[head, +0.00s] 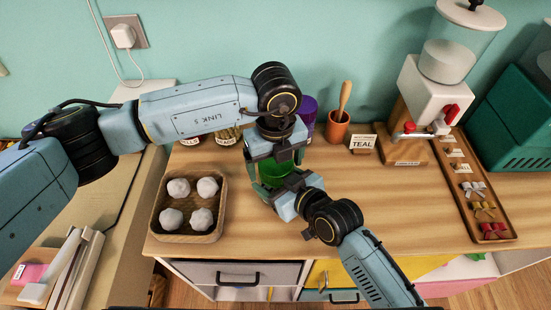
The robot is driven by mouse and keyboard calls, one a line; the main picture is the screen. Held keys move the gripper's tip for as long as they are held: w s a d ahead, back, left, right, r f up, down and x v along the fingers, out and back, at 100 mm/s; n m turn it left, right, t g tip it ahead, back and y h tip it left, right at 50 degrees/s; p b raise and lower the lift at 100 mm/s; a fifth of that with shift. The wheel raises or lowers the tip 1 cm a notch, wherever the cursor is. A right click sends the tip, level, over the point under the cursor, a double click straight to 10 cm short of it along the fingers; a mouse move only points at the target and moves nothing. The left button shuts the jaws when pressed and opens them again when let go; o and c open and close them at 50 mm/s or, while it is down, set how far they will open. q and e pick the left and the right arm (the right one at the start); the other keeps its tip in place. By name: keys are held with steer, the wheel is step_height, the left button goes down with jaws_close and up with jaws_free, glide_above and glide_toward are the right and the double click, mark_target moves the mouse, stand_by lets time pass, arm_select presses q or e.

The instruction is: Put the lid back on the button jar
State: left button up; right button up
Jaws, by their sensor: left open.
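A bright green object (281,155) stands on the counter between my two grippers. It may be the button jar or its lid; the grippers hide most of it and I cannot tell which. My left gripper (276,165) comes down over it from above, open, with its fingers to either side of the green. My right gripper (273,187) reaches in from the lower right, close to the green object's near side. Its fingertips are mostly hidden, so whether it grips anything is unclear. No separate lid can be made out.
A wicker tray (186,237) with several white balls stands at the left. Behind are labelled jars, a purple container (308,110), an orange pot (337,127) and a TEAL sign (362,143). A dispenser (437,85) and a bow tray (503,212) are right. The counter between is clear.

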arm_select(q)
steer(key=c, duration=1)
steer(key=m, duration=0.3)
steer(key=o, duration=1.1)
steer(key=shift+c, duration=0.2)
steer(key=shift+r, duration=0.1)
steer(key=shift+r, duration=2.2)
steer(key=shift+c, duration=0.3)
